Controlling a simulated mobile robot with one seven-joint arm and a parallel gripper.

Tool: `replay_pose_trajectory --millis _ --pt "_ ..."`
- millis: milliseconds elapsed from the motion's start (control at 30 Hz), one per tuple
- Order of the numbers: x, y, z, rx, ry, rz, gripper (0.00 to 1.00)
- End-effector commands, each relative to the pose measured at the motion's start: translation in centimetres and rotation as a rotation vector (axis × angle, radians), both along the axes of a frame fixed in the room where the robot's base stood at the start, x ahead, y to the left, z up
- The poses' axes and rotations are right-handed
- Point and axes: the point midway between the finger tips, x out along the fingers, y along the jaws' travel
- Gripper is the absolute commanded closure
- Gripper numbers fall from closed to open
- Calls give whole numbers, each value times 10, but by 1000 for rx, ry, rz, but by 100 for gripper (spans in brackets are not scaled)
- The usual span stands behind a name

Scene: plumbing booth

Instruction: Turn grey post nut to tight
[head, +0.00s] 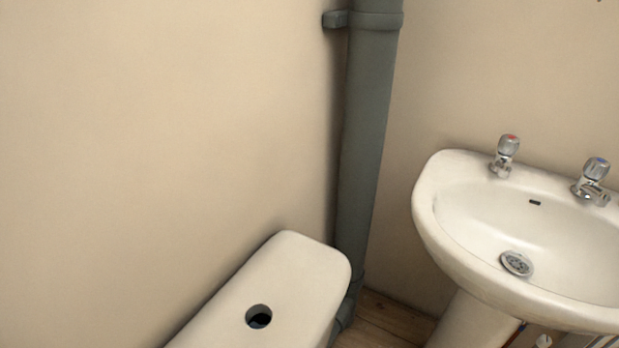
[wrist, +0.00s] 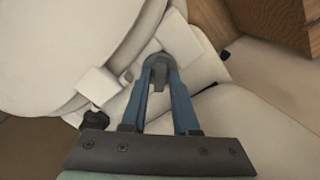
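The grey post nut (wrist: 158,72) shows in the upper middle of the wrist view, over a pale fitting beside the rounded white rim. My gripper (wrist: 160,80) has two blue fingers, one on each side of the nut. The fingertips look closed against its sides, with no clear gap visible. The fingers and nut hide part of the post beneath. The head view shows neither the nut nor my gripper.
A black knob (wrist: 95,119) is left of my fingers in the wrist view. A wooden piece (wrist: 265,25) is at upper right. The head view shows a white cistern (head: 290,275), a grey pipe (head: 364,140) and a washbasin (head: 440,215) with two taps.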

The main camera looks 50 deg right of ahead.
Motion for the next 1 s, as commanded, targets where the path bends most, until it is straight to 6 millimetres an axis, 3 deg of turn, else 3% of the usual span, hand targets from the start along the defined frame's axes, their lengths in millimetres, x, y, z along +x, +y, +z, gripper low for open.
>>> replay_pose_trajectory --millis 33,133,867,900,1000 --pt "0 0 0 0 0 0 83" --pt "0 0 0 0 0 0 100" --pt "-1 1 -1 3 3 -63 100" --pt "-1 1 -1 3 3 -63 80" --pt "-1 1 -1 3 3 -62 62"
